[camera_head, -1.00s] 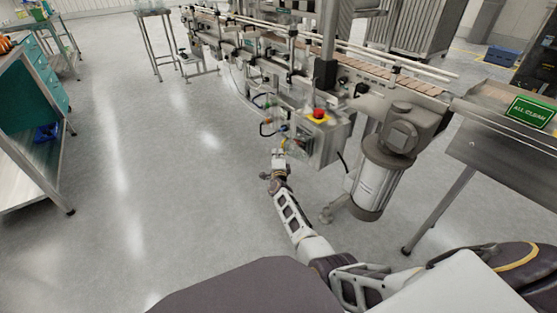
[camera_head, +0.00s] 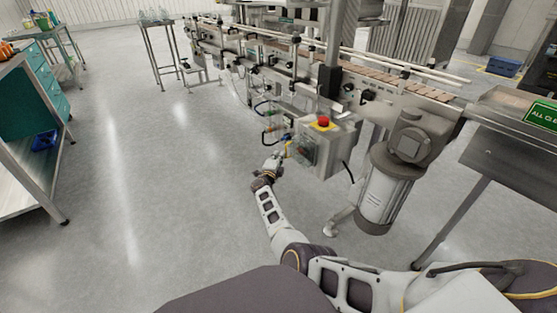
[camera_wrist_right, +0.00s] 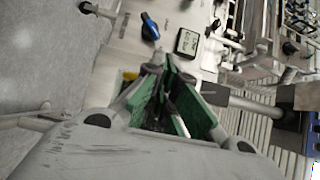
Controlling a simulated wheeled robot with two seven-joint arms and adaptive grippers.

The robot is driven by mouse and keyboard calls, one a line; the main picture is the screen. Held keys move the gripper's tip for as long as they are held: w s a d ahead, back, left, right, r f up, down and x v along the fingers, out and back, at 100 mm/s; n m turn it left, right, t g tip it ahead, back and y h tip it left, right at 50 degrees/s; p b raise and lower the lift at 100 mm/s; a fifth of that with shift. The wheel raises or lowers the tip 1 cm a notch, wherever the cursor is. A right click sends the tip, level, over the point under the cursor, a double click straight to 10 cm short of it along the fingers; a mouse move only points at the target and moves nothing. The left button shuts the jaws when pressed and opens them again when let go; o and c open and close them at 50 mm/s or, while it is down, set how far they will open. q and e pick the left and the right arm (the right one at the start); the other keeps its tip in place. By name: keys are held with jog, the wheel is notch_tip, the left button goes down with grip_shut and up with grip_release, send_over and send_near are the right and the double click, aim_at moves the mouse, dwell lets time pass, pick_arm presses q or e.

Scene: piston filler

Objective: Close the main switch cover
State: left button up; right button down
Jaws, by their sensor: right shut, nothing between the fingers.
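The grey control box (camera_head: 335,150) hangs under the conveyor, with a red emergency stop button on a yellow base (camera_head: 323,123) on top. The main switch area (camera_head: 306,149) is on its left-facing side. It is too small and blurred to tell how the cover stands. My right gripper (camera_head: 273,162) is just left of this side, low and apart from the box as far as I can tell. In the right wrist view the gripper (camera_wrist_right: 165,80) has green-padded fingers, shut and empty. The cover cannot be made out there. My left gripper is out of view.
The conveyor (camera_head: 430,92) runs above the box. A motor cylinder (camera_head: 385,197) hangs to the right, near a steel table (camera_head: 510,150). Hoses and valves line the machine's near side. A blue-handled valve (camera_wrist_right: 150,27) and a small display (camera_wrist_right: 187,41) show.

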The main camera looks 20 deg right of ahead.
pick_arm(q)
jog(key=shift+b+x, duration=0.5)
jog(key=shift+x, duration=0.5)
pick_arm(e)
jog(key=shift+w+d+m+g+h, duration=0.2)
jog(key=shift+w+m+g+h, duration=0.2)
jog(key=shift+w+g, duration=0.1)
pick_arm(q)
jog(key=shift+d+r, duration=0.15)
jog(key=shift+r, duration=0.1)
